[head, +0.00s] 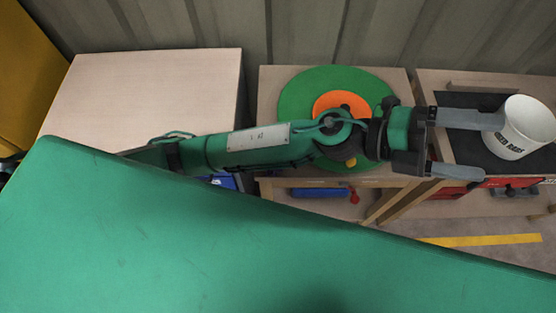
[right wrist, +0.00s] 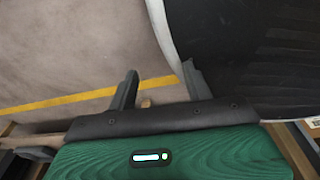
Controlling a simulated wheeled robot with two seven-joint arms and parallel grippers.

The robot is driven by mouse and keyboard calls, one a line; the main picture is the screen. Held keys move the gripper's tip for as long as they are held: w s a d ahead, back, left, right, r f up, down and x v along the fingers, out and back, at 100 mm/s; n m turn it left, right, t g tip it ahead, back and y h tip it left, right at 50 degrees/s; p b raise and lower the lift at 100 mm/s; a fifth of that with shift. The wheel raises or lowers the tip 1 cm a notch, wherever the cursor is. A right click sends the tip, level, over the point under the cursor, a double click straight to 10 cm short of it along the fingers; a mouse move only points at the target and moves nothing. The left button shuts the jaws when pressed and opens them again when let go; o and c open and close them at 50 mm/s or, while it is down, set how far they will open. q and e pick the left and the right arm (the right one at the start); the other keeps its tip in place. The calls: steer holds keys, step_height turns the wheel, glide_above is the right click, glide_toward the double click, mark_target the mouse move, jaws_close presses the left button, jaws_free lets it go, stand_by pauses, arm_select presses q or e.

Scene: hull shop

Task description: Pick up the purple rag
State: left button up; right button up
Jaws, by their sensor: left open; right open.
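I see no purple rag in either view. A white bucket (head: 527,126) with dark lettering ending in "RAGS" stands at the far right of the head view; its inside is not clearly seen. My left gripper (head: 490,148) is open and empty, its fingers pointing right toward the bucket. The upper finger's tip overlaps the bucket's left side; I cannot tell if they touch. My right gripper (right wrist: 158,82) is open in the right wrist view, with nothing seen between its fingers. It does not show in the head view.
A round green mat (head: 305,88) with an orange centre lies on the middle wooden table. The bucket's table bears a dark mat (head: 472,151). A bare wooden top (head: 150,85) is at left. A large dark ribbed thing (right wrist: 250,50) fills the right wrist view's upper right.

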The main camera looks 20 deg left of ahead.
arm_select(q)
steer(key=s+a+f+m+g+y, duration=0.1)
steer(key=s+f+m+g+y, duration=0.2)
steer(key=f+m+y, duration=0.35)
steer(key=s+a+f+m+g+y, duration=0.1)
steer(key=s+f+m+g+y, duration=0.25)
steer(key=f+y, duration=0.5)
steer(key=w+a+f+m+t+y, duration=0.2)
steer(key=w+a+f+t+y, duration=0.35)
steer(key=w+a+f, duration=0.5)
steer(key=w+a+t+y, duration=0.2)
steer(key=w+a+y, duration=0.45)
steer(key=a, duration=0.55)
steer(key=x, duration=0.2)
steer(key=w+p+x, duration=0.1)
steer(key=x, duration=0.5)
steer(key=shift+w+a+f, duration=0.1)
steer(key=shift+w+f, duration=0.05)
steer(key=shift+f, duration=0.4)
steer(key=shift+a+f+p, duration=0.15)
steer(key=shift+f+p, duration=0.05)
steer(key=shift+p, duration=0.15)
steer(key=p+x, duration=0.1)
steer(key=x, duration=0.4)
steer(key=c, duration=1)
arm_select(e)
steer(key=s, duration=0.2)
steer(key=s+r, duration=0.1)
steer(key=s, duration=0.1)
steer(key=shift+a, duration=0.1)
